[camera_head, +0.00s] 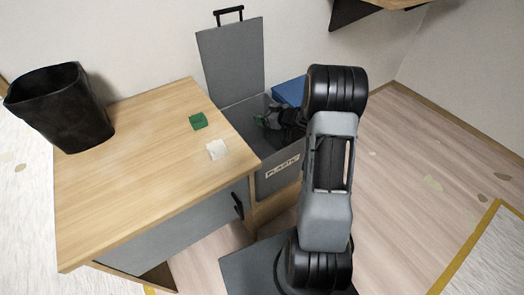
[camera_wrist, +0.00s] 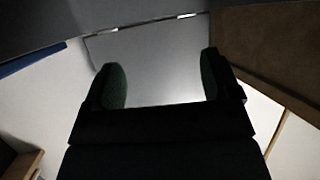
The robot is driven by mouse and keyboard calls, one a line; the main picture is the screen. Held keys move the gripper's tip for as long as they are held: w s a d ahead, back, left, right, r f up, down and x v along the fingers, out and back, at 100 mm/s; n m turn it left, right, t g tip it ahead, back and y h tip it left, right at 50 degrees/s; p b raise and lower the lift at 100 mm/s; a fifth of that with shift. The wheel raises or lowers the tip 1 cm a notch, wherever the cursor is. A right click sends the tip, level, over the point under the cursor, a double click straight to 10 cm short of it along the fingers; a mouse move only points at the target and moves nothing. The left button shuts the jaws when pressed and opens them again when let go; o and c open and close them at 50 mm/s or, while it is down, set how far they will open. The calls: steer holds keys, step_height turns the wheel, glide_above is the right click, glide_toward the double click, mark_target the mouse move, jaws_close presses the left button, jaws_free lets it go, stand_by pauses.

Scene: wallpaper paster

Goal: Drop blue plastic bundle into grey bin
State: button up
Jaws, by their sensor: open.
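The grey bin (camera_head: 277,181), labelled "PLASTIC", stands right of the desk with its grey lid (camera_head: 232,62) raised. My gripper (camera_head: 262,121) is low at the bin's opening, partly hidden by my arm. In the wrist view my gripper (camera_wrist: 160,68) has its two green-padded fingers wide apart, with only a pale grey surface beyond and nothing held. I cannot make out a blue plastic bundle; the bin's floor is mostly hidden.
A flat-sided blue object (camera_head: 290,91) stands behind the bin, partly hidden by my arm. The wooden desk (camera_head: 120,195) holds a black basket (camera_head: 62,108), a green block (camera_head: 198,121) and crumpled white paper (camera_head: 217,149). Open floor lies to the right.

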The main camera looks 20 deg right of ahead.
steer(key=s+a+r+p, duration=0.3)
steer(key=s+r+p, duration=0.1)
steer(key=s+r, duration=0.7)
steer(key=shift+s+p, duration=0.4)
steer(key=shift+s, duration=0.95)
